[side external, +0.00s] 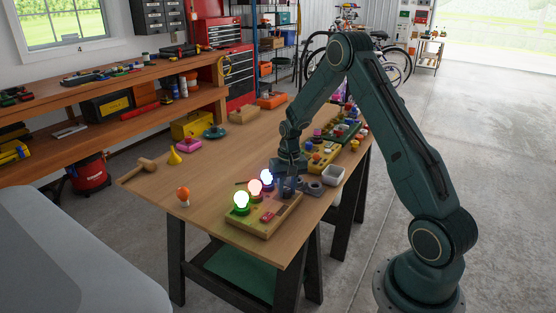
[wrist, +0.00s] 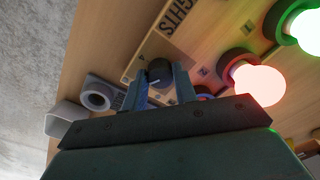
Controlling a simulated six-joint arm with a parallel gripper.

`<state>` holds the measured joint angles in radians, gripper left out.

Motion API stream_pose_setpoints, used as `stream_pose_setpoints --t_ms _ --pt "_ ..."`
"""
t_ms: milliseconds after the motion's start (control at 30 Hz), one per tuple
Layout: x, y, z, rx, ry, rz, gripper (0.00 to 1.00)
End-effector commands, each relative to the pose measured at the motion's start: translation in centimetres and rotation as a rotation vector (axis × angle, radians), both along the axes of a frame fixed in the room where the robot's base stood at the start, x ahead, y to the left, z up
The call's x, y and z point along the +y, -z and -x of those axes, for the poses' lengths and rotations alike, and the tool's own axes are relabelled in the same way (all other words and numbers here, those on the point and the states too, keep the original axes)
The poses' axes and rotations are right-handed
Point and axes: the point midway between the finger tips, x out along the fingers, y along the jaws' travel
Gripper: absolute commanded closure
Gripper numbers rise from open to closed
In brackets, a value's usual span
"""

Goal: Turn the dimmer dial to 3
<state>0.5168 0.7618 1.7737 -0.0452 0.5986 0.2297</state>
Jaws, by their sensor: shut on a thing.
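The dimmer dial (wrist: 160,70) is a dark round knob on a wooden panel, seen in the wrist view. My gripper (wrist: 160,88) has one finger on each side of it and is shut on it. A pale pointer line shows on the knob; I cannot read which number it points at. In the side view my gripper (side external: 287,187) is down at the back right of the light board (side external: 262,226) and hides the dial. A green bulb (side external: 241,199), a pinkish-red bulb (side external: 254,187) and a bluish-white bulb (side external: 266,177) glow on the board.
A grey ring-shaped thing (side external: 313,188) and a white square bowl (side external: 333,175) stand close to the right of my gripper.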

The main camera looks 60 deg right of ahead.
Motion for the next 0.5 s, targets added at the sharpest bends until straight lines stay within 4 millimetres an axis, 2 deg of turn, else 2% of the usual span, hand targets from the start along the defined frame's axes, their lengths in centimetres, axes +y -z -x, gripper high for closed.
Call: stream_pose_setpoints --t_ms 233,267,367,500 --pt "-0.05 -0.09 -0.09 -0.004 -0.001 0.002 0.95" --pt "-0.05 -0.09 -0.09 -0.004 -0.001 0.002 0.7" --pt "-0.05 -0.07 -0.09 -0.003 -0.002 0.001 0.5" --pt "-0.03 -0.05 -0.06 -0.002 -0.002 0.001 0.5"
